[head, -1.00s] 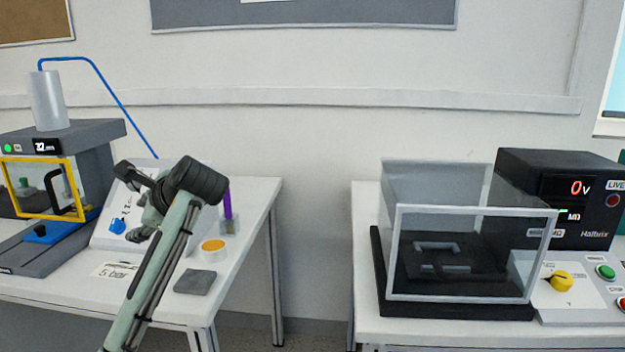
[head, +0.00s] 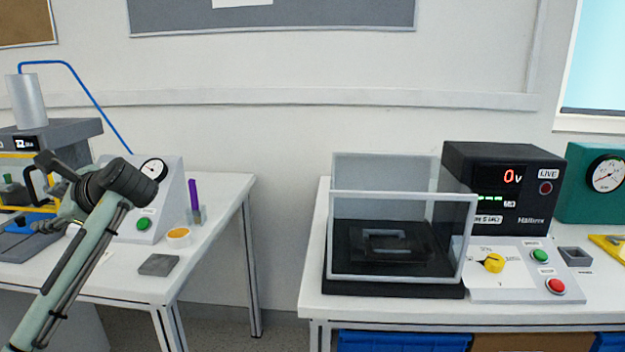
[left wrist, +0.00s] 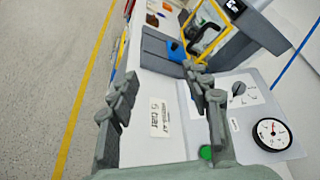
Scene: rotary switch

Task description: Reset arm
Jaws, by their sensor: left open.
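My left gripper (head: 62,222) is in front of the left bench's sloped control panel (head: 168,218), partly hidden by its own wrist. In the left wrist view its two grey fingers (left wrist: 160,92) are spread apart, with nothing between them but the view of the bench and a "5 bar" card (left wrist: 158,117). A dark rotary knob (left wrist: 239,88) on the panel lies beyond the right finger, apart from it. On the right bench a yellow rotary knob (head: 494,263) sits on a white panel. My right gripper is out of view.
The left bench holds a press (head: 50,135), a round gauge (head: 153,169), a green button (head: 144,224) and a grey pad (head: 159,265). The right bench holds a clear-sided box (head: 400,235) and a meter reading 0 V (head: 512,177). A floor gap separates the benches.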

